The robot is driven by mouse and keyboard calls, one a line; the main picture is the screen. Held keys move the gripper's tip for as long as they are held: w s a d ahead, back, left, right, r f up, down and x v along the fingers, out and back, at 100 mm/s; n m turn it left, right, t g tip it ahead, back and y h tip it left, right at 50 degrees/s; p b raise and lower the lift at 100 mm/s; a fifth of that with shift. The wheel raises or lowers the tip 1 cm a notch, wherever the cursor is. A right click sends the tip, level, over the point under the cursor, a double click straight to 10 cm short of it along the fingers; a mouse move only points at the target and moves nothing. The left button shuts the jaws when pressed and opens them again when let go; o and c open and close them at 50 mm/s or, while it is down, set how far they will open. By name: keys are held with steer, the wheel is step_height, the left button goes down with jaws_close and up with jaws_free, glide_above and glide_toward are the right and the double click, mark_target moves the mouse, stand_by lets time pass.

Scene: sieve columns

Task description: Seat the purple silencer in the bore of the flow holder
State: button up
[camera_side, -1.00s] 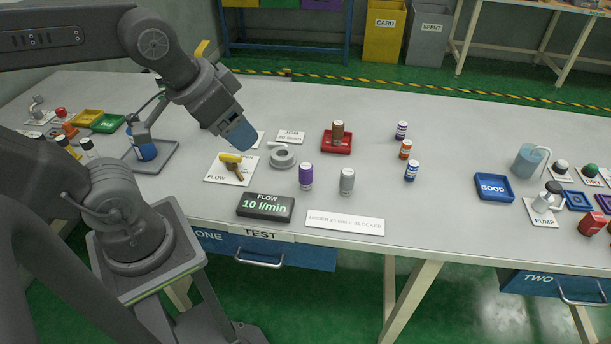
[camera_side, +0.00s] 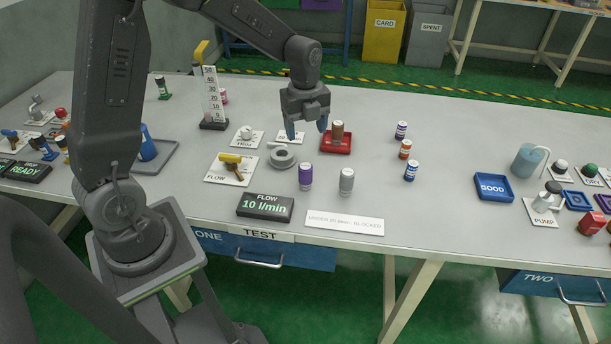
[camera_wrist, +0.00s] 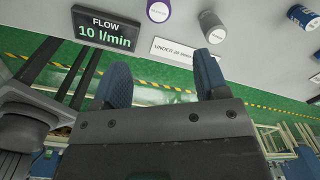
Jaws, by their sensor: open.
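The purple silencer (camera_side: 305,176) stands upright on the table, with a white band around its lower part. Its end also shows at the top of the wrist view (camera_wrist: 158,11). The flow holder appears to be the grey ring (camera_side: 282,157) just behind and left of the silencer, with a short side stub; its bore looks empty. My gripper (camera_side: 307,130) is open and empty, above the table behind the ring and silencer, with blue fingertips pointing down. In the wrist view its two fingers (camera_wrist: 160,82) are apart with nothing between them.
A grey cylinder (camera_side: 346,181) stands right of the silencer. A red tray (camera_side: 347,149) holding a brown cylinder is right of my gripper. The yellow-handled FLOW valve (camera_side: 231,162) is left of the ring. The flow display (camera_side: 265,207) reads 10 l/min. Several small bottles stand farther right.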

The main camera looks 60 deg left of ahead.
mark_target(305, 164)
steer(key=shift+m, duration=0.6)
steer(key=f, duration=1)
steer(key=shift+w+a+f, duration=0.1)
steer(key=shift+w+a, duration=0.2)
steer(key=shift+a, duration=0.05)
steer(key=shift+a+f, duration=0.15)
steer(key=shift+f, duration=1.15)
steer(key=shift+a+f, duration=0.15)
steer(key=shift+f, duration=1.15)
steer(key=shift+c, duration=0.5)
steer(key=c, duration=0.9)
